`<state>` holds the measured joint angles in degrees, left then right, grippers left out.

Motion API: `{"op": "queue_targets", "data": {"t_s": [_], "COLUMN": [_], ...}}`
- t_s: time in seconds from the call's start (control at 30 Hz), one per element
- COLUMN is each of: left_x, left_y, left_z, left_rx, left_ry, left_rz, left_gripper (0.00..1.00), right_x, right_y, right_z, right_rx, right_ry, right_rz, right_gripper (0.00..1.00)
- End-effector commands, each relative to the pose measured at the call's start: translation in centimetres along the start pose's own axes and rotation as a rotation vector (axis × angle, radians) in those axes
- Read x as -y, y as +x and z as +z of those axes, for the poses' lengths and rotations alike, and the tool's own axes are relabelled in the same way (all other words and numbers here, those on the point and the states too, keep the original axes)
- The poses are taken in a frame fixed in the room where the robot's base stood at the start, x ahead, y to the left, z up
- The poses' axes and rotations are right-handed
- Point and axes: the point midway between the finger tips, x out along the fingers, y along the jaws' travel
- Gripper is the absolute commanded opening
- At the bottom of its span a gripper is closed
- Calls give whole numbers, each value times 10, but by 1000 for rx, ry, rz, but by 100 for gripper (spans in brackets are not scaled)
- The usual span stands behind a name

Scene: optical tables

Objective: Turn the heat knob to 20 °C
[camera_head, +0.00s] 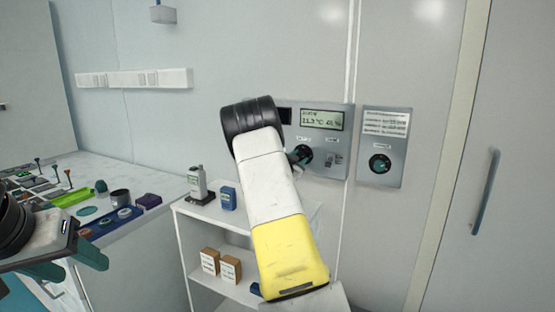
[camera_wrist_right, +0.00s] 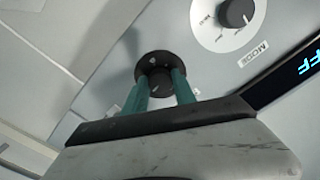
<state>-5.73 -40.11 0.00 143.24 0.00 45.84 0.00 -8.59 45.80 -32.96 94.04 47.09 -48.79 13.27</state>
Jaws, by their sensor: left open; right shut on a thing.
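A grey wall panel (camera_head: 340,170) carries a lit display (camera_head: 322,119) that seems to read 21.3 °C, though the digits are small. Below it is a black round knob (camera_head: 304,156); its label is too small to read. My right gripper (camera_head: 297,157) is at this knob. In the right wrist view the teal fingers of my right gripper (camera_wrist_right: 159,85) are shut on the black knob (camera_wrist_right: 155,70), one on each side. Its pointer setting cannot be made out. My left gripper (camera_head: 70,262) is open and empty at the lower left, away from the panel.
A second panel (camera_head: 383,180) with another dark knob (camera_head: 380,163) is to the right. The wrist view shows a knob marked MODE (camera_wrist_right: 236,12) and a dark display (camera_wrist_right: 305,65) close by. A white shelf (camera_head: 185,208) stands below, holding bottles and boxes. A cluttered bench is left.

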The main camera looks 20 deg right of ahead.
Motion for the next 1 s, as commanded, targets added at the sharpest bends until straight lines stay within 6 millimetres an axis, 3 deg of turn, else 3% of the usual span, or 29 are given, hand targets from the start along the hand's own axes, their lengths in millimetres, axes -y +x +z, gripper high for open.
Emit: {"op": "queue_targets", "data": {"t_s": [0.4,0.93,0.97,1.0], "left_x": [0,0,0,0], "left_y": [0,0,0,0], "left_z": [0,0,0,0], "left_rx": [0,0,0,0], "left_ry": [0,0,0,0], "left_rz": [0,0,0,0], "left_gripper": [54,54,54,54], "right_x": [1,0,0,0], "right_y": [0,0,0,0], "right_z": [1,1,1,1], "right_rx": [1,2,2,2], "right_ry": [187,212,212,211], "right_rz": [0,0,0,0], "right_gripper": [0,0,34,42]}}
